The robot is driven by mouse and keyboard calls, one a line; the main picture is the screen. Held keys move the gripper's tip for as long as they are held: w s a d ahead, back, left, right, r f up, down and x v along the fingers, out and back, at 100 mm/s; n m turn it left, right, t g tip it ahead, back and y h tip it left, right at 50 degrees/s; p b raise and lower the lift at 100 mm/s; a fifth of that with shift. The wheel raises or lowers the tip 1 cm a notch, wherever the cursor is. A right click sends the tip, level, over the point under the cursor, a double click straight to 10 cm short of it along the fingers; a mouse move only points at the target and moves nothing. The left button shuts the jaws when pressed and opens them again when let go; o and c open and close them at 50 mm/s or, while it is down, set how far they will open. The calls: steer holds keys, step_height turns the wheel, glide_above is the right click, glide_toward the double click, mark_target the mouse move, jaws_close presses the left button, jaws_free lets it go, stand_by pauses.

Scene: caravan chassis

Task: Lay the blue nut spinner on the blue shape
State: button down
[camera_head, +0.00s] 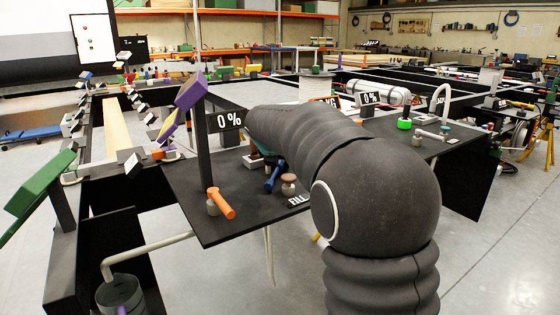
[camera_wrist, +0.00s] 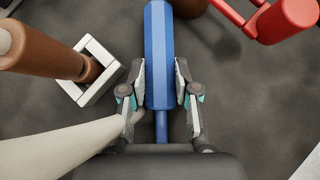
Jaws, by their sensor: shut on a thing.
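The blue nut spinner (camera_wrist: 159,45) has a thick blue handle and a thinner blue shaft, and lies lengthwise between my fingers in the wrist view. My gripper (camera_wrist: 160,82) is shut on the handle, one finger on each side. In the head view a blue handle (camera_head: 274,178) shows just beyond my dark arm, over the black board (camera_head: 230,228); my arm hides most of my gripper there. I cannot make out a blue shape in either view.
A brown cylinder (camera_wrist: 45,52) in a white square frame (camera_wrist: 107,70) stands left of the spinner. A red tool (camera_wrist: 285,18) lies at upper right. An orange-handled tool (camera_head: 222,203), an upright post and a "0 %" sign (camera_head: 230,120) are on or near the board.

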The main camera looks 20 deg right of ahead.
steer(key=c, duration=1.1)
jaws_free()
steer(key=shift+c, duration=0.2)
steer(key=shift+r, duration=0.1)
steer(key=shift+s+a+r, duration=0.1)
steer(key=shift+s+r, duration=0.05)
steer(key=shift+r, duration=0.1)
steer(key=v, duration=1.1)
steer(key=shift+s+a+r, duration=0.1)
steer(key=shift+s+r, duration=0.05)
steer(key=shift+s, duration=0.05)
steer(key=shift+s, duration=0.1)
